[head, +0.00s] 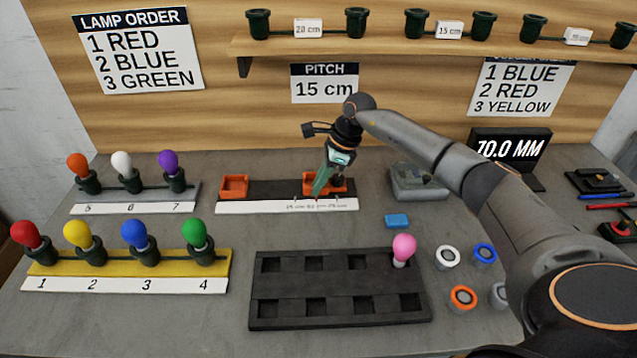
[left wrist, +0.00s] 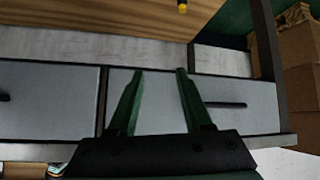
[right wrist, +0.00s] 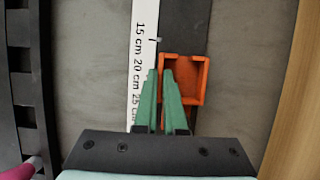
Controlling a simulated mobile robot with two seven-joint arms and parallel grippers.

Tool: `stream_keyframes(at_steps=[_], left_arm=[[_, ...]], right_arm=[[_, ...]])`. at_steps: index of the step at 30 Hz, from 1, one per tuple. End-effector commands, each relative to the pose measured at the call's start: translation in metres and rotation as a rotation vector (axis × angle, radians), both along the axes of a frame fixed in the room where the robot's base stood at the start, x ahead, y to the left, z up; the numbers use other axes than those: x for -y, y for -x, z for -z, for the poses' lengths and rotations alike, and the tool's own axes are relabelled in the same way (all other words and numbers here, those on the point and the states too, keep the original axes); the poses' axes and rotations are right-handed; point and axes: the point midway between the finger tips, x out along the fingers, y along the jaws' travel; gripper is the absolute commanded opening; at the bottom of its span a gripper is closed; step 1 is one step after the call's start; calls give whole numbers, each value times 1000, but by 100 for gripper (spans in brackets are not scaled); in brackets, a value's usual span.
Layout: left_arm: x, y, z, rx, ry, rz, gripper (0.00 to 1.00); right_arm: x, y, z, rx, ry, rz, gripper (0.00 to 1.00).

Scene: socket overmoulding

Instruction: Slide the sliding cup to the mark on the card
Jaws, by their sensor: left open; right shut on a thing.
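The sliding cup (head: 338,184), an orange open box, sits on the dark rail of the gauge, right of the fixed orange cup (head: 234,186). The white scale strip (head: 250,207) along the rail's front reads 15, 20 and 25 cm. The pitch card (head: 324,84) on the back wall reads 15 cm. My right gripper (head: 318,188) is shut on the sliding cup's wall on the scale side; the right wrist view shows its green fingers (right wrist: 160,75) there beside the cup (right wrist: 203,80). My left gripper (left wrist: 155,75) is open and empty, facing drawer fronts.
A black tray (head: 340,312) with square pockets lies in front, a pink lamp (head: 404,249) at its corner. A blue block (head: 397,221) lies between tray and rail. Lamp racks (head: 130,268) stand left. A grey device (head: 417,183) stands right of the rail.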

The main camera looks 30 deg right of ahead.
Motion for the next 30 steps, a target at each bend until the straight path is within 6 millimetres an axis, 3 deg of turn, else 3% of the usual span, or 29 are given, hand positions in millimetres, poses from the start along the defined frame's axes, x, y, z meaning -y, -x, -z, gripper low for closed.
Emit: stream_keyframes(at_steps=[20,30], left_arm=[[0,0,1,0,-1,-1,50],[2,-2,9,-3,0,5,50]], right_arm=[[-1,-1,0,1,-1,-1,0],[-46,-28,0,3,-3,-2,0]])
